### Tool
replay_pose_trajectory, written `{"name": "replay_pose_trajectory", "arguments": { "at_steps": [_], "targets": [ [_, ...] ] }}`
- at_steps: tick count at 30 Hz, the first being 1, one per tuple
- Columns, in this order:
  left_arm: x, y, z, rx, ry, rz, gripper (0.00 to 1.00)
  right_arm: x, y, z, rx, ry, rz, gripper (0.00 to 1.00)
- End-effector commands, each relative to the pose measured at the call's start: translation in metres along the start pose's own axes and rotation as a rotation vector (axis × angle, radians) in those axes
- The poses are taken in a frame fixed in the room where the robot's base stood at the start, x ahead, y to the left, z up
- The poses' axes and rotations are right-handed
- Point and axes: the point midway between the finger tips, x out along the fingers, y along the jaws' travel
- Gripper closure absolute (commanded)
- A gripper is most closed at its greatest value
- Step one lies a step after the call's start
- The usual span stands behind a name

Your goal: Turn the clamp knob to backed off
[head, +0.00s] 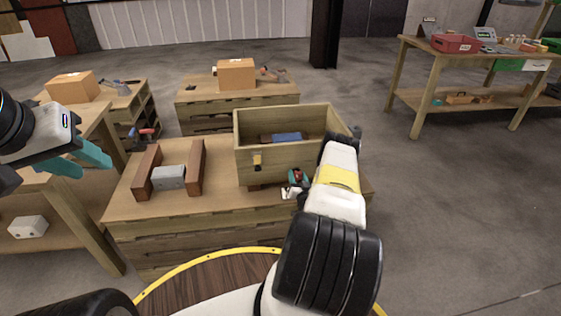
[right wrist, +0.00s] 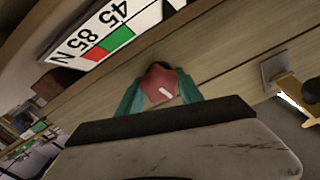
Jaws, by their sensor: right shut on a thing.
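The clamp knob (right wrist: 158,85) is red with a short white mark on its face, in the middle of the right wrist view. The teal fingers of my right gripper (right wrist: 160,92) stand on both sides of it, shut on it. In the head view the right gripper (head: 298,178) is at the front of a wooden box, partly hidden by my arm. A white scale plate (right wrist: 112,32) with green and red fields and the figures 45 and 85 N lies beside the knob. My left gripper (head: 83,160) is at the left, its teal fingers apart and empty.
The open wooden box (head: 245,165) stands on the workbench (head: 215,205) and holds a blue thing (head: 287,137). A grey block (head: 169,177) sits between two brown bars to the left. Open floor lies right of the bench.

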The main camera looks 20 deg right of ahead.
Motion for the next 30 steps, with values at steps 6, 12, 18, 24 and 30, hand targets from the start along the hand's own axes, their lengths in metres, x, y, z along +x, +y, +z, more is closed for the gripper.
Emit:
{"name": "replay_pose_trajectory", "arguments": {
  "at_steps": [6, 12, 18, 24, 30],
  "targets": [
    [0.0000, 0.0000, 0.0000, 0.000, 0.000, 0.000, 0.64, -0.0015, -0.0004, 0.0024, -0.207, -0.006, 0.000, 0.97],
    [0.0000, 0.0000, 0.0000, 0.000, 0.000, 0.000, 0.64, -0.0014, -0.0014, 0.0025, -0.397, -0.005, -0.002, 0.97],
    [0.0000, 0.0000, 0.0000, 0.000, 0.000, 0.000, 0.64, -0.0017, -0.0011, 0.0030, -0.586, -0.006, -0.001, 0.97],
    [0.0000, 0.0000, 0.0000, 0.000, 0.000, 0.000, 0.64, -0.0019, -0.0017, 0.0035, -0.777, -0.006, -0.002, 0.97],
    [0.0000, 0.0000, 0.0000, 0.000, 0.000, 0.000, 0.64, -0.0020, -0.0016, 0.0040, -0.967, -0.007, -0.002, 0.97]
  ]
}}
